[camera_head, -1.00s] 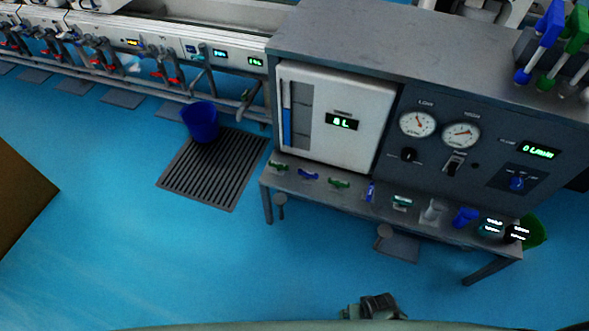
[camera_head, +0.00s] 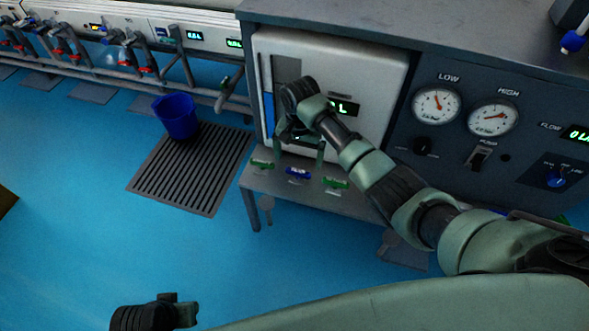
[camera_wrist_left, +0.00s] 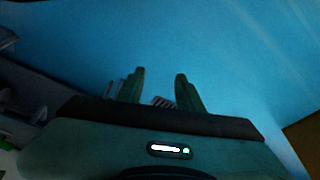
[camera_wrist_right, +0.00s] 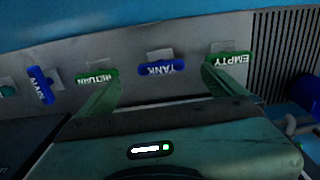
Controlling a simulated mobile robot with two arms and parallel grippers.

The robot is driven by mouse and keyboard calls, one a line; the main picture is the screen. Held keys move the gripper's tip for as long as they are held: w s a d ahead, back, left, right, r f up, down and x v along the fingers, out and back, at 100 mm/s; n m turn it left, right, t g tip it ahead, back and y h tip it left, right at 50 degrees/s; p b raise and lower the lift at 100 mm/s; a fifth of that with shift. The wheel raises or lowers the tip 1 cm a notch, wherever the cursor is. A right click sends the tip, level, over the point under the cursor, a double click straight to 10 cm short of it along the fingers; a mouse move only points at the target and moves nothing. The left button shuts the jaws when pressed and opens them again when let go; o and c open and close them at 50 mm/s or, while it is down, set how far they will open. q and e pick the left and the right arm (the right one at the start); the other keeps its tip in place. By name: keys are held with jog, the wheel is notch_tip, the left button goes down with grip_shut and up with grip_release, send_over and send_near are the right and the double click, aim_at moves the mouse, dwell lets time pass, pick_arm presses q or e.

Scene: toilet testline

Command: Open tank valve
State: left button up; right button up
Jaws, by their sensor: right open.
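The tank valve (camera_head: 298,173) is a blue handle on the grey ledge below the white tank panel. In the right wrist view the tank valve (camera_wrist_right: 161,68) shows its label TANK, upside down, and lies crosswise. My right gripper (camera_head: 297,154) is above and in front of it, pointing down. In the right wrist view my right gripper (camera_wrist_right: 160,80) is open and empty, its fingers on either side of the valve's picture position. I see no contact with the handle. My left gripper (camera_wrist_left: 160,80) is open and empty over blue floor, away from the valve.
A green EMPTY handle (camera_wrist_right: 231,60) and a green RETURN handle (camera_wrist_right: 96,76) flank the tank valve closely. Gauges and a switch fill the dark panel (camera_head: 465,160) to the right. A blue bucket (camera_head: 176,117) stands on a floor grate (camera_head: 185,175). The floor in front is clear.

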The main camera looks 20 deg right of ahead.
aim_at(298, 171)
jog(key=shift+w+d+r, duration=0.1)
jog(key=shift+w+r, duration=0.05)
jog(key=shift+w, duration=0.2)
jog(key=shift+f, duration=0.2)
notch_tip(298, 171, down, 4)
jog(key=shift+f+b, duration=0.1)
jog(key=shift+b, duration=0.9)
jog(key=shift+f+b, duration=0.4)
jog(key=shift+f, duration=1.05)
pick_arm(q)
jog(key=v, duration=0.6)
jog(key=shift+r, duration=0.3)
jog(key=shift+w+a, duration=0.1)
pick_arm(e)
jog(key=c, duration=1.4)
pick_arm(q)
jog(key=shift+r, duration=0.1)
pick_arm(e)
jog(key=shift+o, duration=0.2)
